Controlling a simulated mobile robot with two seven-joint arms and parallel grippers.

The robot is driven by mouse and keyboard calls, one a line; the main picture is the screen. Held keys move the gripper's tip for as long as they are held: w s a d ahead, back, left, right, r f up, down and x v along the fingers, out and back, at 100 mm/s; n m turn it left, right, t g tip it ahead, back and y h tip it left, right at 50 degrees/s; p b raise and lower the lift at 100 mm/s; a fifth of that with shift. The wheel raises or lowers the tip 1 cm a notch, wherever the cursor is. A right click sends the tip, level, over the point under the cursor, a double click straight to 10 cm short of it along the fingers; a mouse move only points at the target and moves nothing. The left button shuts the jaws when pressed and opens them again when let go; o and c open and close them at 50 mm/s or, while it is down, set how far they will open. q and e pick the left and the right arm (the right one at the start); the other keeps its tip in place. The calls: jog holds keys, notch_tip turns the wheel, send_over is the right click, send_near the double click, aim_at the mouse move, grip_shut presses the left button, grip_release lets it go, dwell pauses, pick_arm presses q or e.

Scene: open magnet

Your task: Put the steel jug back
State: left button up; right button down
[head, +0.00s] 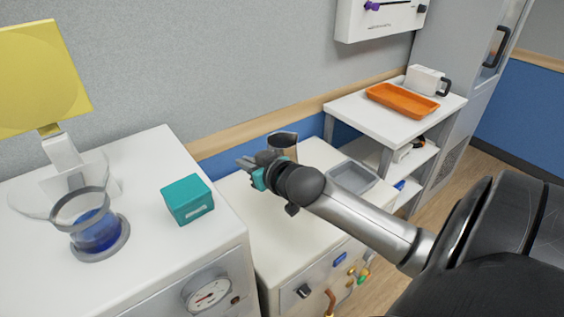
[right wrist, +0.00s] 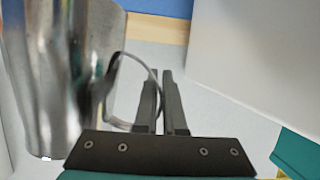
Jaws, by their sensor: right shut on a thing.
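The steel jug (head: 282,146) is a shiny metal vessel behind my right gripper, over the middle white cabinet. My right gripper (head: 246,162) partly hides its lower part. In the right wrist view the jug (right wrist: 50,70) fills the left side, with its thin loop handle reaching to the fingers. My right gripper (right wrist: 165,85) is shut on this handle, its two fingers nearly together. I cannot tell whether the jug's base touches the cabinet top. My left gripper is not in view.
A grey sunken basin (head: 352,177) lies right of the jug. A teal box (head: 188,200) and a glass vessel with blue liquid (head: 96,230) stand on the left cabinet. An orange tray (head: 402,101) and a white jug (head: 425,80) sit on the right shelf unit.

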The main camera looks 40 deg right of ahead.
notch_tip(320, 180, down, 17)
jog(key=b, duration=0.6)
jog(key=shift+d, duration=0.15)
notch_tip(320, 180, down, 2)
jog(key=shift+f+b, duration=0.25)
jog(key=shift+b, duration=0.35)
jog(key=shift+f, duration=0.35)
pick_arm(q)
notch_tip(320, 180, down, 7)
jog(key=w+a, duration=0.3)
pick_arm(e)
jog(key=c, duration=1)
grip_release()
jog(key=shift+s, duration=0.25)
jog(key=p+v, duration=0.3)
jog(key=v, duration=0.7)
jog(key=shift+r, duration=0.1)
pick_arm(q)
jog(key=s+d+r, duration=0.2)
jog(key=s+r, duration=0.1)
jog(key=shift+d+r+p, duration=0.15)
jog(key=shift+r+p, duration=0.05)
jog(key=shift+p, duration=0.1)
pick_arm(e)
jog(key=shift+v, duration=0.8)
